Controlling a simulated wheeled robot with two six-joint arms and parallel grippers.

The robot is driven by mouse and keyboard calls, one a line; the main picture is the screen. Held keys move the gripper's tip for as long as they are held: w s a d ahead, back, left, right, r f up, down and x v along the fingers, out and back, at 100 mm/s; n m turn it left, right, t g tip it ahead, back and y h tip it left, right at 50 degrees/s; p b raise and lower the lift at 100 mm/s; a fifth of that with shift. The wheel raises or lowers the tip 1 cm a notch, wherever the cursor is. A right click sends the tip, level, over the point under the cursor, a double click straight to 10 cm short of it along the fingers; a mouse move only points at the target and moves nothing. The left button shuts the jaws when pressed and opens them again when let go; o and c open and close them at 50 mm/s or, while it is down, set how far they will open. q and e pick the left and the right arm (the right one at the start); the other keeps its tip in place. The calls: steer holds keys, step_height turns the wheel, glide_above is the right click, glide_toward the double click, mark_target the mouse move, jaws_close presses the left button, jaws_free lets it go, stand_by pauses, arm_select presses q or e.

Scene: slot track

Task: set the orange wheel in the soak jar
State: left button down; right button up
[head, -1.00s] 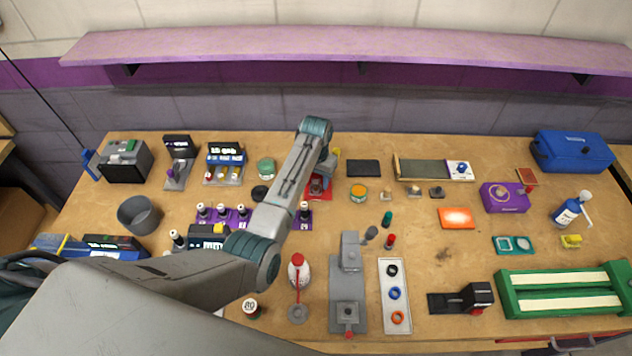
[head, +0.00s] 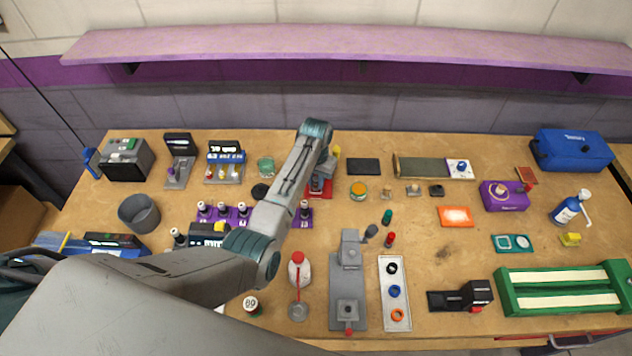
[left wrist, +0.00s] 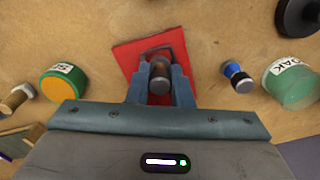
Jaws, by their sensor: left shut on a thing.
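My left gripper (left wrist: 160,88) is shut on a small brown-and-grey cylinder (left wrist: 159,76) over a red pad (left wrist: 126,57). Whether this cylinder is an orange wheel I cannot tell. In the head view my left arm hides most of the gripper, while the red pad (head: 328,191) shows beside it. The soak jar (left wrist: 292,88), greenish and see-through with a white label, stands right of the gripper in the left wrist view. In the head view the jar (head: 265,167) is left of the arm. An orange ring (head: 397,315) lies in a white tray. My right gripper is not in view.
A green-and-orange jar (left wrist: 62,83) and a blue-and-black piece (left wrist: 236,76) flank the pad. A black disc (head: 260,191) is near the soak jar. A grey press-like tool (head: 349,280) stands at the front.

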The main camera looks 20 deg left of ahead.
arm_select(q)
steer(key=r+b, duration=0.1)
steer(key=r, duration=0.3)
steer(key=r+b, duration=0.1)
steer(key=r, duration=0.3)
steer(key=shift+a+r+b, duration=0.2)
steer(key=shift+r+b, duration=0.1)
steer(key=shift+b, duration=0.05)
steer(key=w+a+r+m+p, duration=0.2)
steer(key=a+m+p, duration=0.25)
steer(key=a, duration=1.25)
steer(key=b, duration=0.1)
glide_toward(265, 159)
steer(key=shift+s+d+f, duration=0.75)
steer(key=shift+s+f, duration=0.1)
steer(key=shift+s, duration=0.3)
step_height(265, 159, down, 2)
steer(key=shift+f+b, duration=0.1)
steer(key=shift+b, duration=0.55)
steer(key=shift+f+b, duration=0.75)
steer(key=shift+f, duration=0.85)
steer(key=c, duration=1.2)
jaws_free()
steer(key=shift+c, duration=0.2)
